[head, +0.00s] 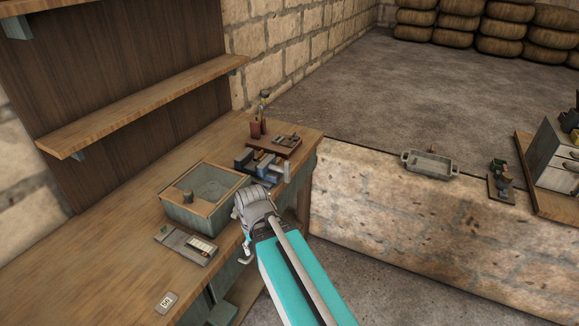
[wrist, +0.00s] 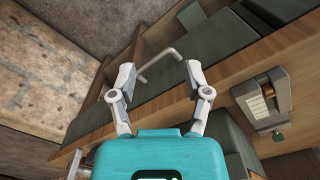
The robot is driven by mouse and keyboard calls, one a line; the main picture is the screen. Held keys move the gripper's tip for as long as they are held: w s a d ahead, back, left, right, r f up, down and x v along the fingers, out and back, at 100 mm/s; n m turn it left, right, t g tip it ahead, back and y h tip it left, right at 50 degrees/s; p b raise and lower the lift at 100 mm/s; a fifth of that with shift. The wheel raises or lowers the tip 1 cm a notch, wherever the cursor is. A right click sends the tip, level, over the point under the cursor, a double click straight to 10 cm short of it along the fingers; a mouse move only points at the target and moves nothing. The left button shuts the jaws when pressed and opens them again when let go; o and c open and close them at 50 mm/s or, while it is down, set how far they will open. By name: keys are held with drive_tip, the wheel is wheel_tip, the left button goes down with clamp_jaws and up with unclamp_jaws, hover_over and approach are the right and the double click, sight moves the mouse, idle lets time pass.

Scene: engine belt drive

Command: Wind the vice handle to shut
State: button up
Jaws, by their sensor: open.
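The vice (head: 262,165) is a small blue and grey block near the far end of the workbench in the head view. Its handle cannot be made out clearly there. My gripper (head: 247,248) hangs in front of the bench edge, apart from the vice and nearer the camera. In the wrist view my gripper (wrist: 160,76) is open, with its fingers spread and nothing clamped. A thin grey bent rod (wrist: 157,63) shows between and beyond the fingertips. I cannot tell whether it is the vice handle or a pull on the bench front.
A glass-topped box (head: 190,212) and a grey device with a pale panel (head: 187,243) lie on the workbench (head: 110,235). A brown tray (head: 274,147) stands behind the vice. A wall shelf (head: 140,108) overhangs the left. A stone ledge (head: 390,215) runs right.

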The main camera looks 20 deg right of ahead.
drive_tip(key=n+t+y+b, duration=0.8)
drive_tip(key=t+y+b, duration=0.3)
drive_tip(key=t+b, duration=0.3)
approach(287, 166)
drive_tip(key=s+d, duration=0.1)
drive_tip(key=s+d+f, duration=0.1)
drive_tip(key=shift+d+f, duration=0.15)
drive_tip(key=shift+d, duration=0.25)
drive_tip(key=shift+w+a, duration=0.1)
drive_tip(key=shift+m, duration=0.3)
drive_tip(key=shift+x, duration=6.75)
